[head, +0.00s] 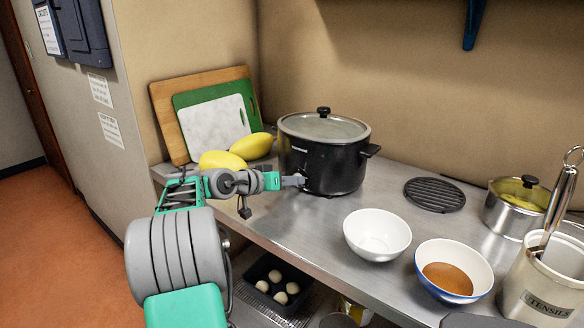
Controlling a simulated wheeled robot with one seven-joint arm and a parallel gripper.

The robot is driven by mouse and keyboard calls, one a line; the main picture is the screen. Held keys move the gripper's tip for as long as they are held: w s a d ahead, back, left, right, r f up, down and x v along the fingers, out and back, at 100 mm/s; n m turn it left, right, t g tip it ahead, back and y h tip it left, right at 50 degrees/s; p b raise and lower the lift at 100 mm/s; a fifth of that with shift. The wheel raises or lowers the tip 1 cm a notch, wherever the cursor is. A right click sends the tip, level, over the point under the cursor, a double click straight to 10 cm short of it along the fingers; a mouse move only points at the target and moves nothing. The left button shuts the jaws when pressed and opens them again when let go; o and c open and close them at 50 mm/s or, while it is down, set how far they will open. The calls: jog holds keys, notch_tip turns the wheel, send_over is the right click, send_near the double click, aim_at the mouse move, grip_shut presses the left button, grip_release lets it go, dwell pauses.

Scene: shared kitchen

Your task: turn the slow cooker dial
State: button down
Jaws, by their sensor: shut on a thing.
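The slow cooker (340,164) is a black pot with a glass lid and black knob, standing upright at the back of the steel counter. My gripper (300,181) is at the lower left of its front, touching or very close to it. The gripper is shut on the dial, which is small and mostly hidden by the fingers. I cannot make out the dial's marks or how far it is turned.
Cutting boards (186,91) lean on the wall behind two yellow fruits (222,161). A white bowl (377,234), a blue-rimmed bowl (455,270), a black trivet (434,194), a steel pot (513,210) and a utensil crock (540,285) stand to the right. Counter between cooker and bowls is clear.

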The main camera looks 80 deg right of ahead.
jog(key=n+g+p, duration=0.2)
jog(key=n+p, duration=0.1)
jog(key=p, duration=0.2)
jog(key=shift+f+n+g+p, duration=0.3)
jog(key=shift+n+g+p, duration=0.5)
jog(key=shift+n+p, duration=0.35)
jog(key=shift+n, duration=0.25)
jog(key=c, duration=1.2)
grip_release()
jog(key=shift+o, duration=0.6)
jog(key=shift+w+r, duration=0.15)
jog(key=shift+w, duration=0.05)
jog(key=p+v, duration=0.1)
jog(key=v, duration=0.6)
jog(key=shift+w+a+r, duration=0.1)
jog(key=shift+w+a, duration=0.05)
jog(key=shift+a, duration=0.1)
jog(key=shift+r, duration=0.1)
